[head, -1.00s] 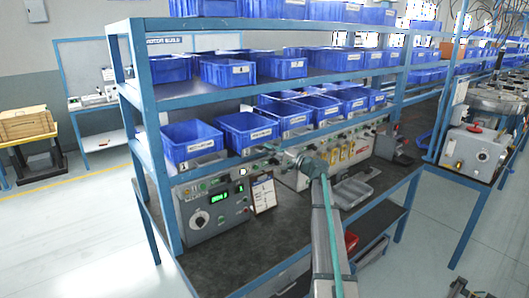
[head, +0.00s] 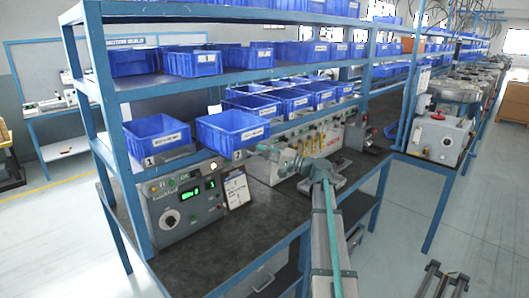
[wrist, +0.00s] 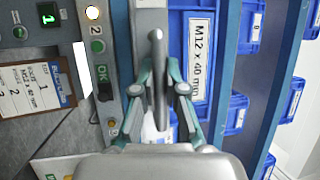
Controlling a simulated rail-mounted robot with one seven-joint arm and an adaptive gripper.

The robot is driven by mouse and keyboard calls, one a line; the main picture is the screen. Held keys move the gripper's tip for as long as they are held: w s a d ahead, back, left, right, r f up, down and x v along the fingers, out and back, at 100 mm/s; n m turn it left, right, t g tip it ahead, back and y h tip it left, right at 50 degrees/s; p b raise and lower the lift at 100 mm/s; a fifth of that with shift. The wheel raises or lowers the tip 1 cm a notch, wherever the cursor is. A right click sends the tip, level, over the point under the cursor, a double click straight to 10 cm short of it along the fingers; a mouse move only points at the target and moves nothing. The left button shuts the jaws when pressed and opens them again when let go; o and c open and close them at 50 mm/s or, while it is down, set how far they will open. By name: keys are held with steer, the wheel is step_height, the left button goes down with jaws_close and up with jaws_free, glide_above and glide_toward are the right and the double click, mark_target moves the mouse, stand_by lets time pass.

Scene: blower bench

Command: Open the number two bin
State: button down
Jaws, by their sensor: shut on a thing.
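The number two bin (head: 232,128) is a blue open-topped bin on the lower shelf in the head view, right of the number one bin (head: 155,135). My gripper (head: 264,150) is at the front of the shelf, by the right front corner of the number two bin. In the wrist view my gripper (wrist: 160,95) has both teal-jointed fingers closed on a slim grey handle (wrist: 156,60). A blue bin front labelled M12 x 40 mm (wrist: 201,62) lies just right of the fingers.
A grey control box (head: 188,205) with a green display stands under the shelf. A clipboard (head: 236,190) leans beside it, and its sheet also shows in the wrist view (wrist: 30,90). More blue bins fill the shelves. The dark bench top (head: 215,245) is clear in front.

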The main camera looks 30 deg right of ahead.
steer(key=c, duration=1.2)
jaws_free()
steer(key=v, duration=1.2)
steer(key=shift+w, duration=0.1)
